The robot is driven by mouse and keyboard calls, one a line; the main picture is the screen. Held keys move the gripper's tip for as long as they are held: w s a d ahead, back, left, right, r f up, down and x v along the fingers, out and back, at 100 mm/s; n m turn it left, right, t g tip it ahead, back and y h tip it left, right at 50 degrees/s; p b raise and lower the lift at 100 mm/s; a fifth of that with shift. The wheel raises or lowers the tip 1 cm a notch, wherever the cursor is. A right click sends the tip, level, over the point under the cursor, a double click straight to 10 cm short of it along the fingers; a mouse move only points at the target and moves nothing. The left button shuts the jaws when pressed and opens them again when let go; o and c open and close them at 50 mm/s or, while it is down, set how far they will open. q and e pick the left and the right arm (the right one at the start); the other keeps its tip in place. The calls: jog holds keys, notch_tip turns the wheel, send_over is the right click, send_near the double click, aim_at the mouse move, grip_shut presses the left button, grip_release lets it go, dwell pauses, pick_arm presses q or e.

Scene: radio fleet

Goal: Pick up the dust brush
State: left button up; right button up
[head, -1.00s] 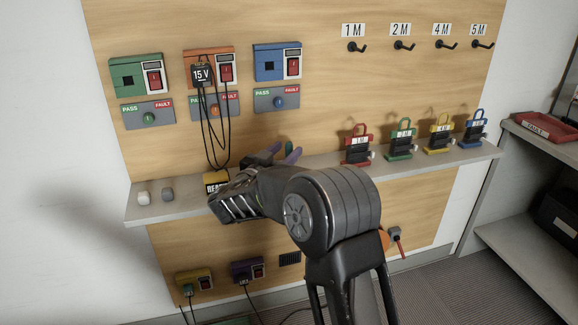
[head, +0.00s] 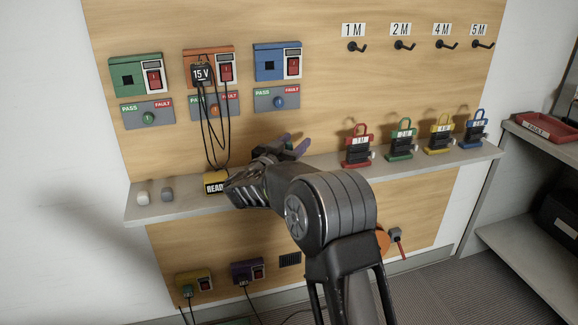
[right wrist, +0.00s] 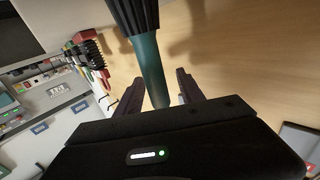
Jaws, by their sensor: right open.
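In the right wrist view, the dust brush shows as a teal shaft (right wrist: 150,68) with a dark, ridged part above it. Its teal end lies between the two fingers of my right gripper (right wrist: 160,92), which are apart, one on each side. I cannot tell whether either finger touches it. In the head view my right gripper (head: 295,147) is over the grey shelf, its fingers toward the board; my own wrist and hand hide most of the brush there. My left gripper is not in view.
Black leads hang from the 15 V plug (head: 202,74). Hooks above are empty.

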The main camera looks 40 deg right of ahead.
grip_shut()
dwell(0.5)
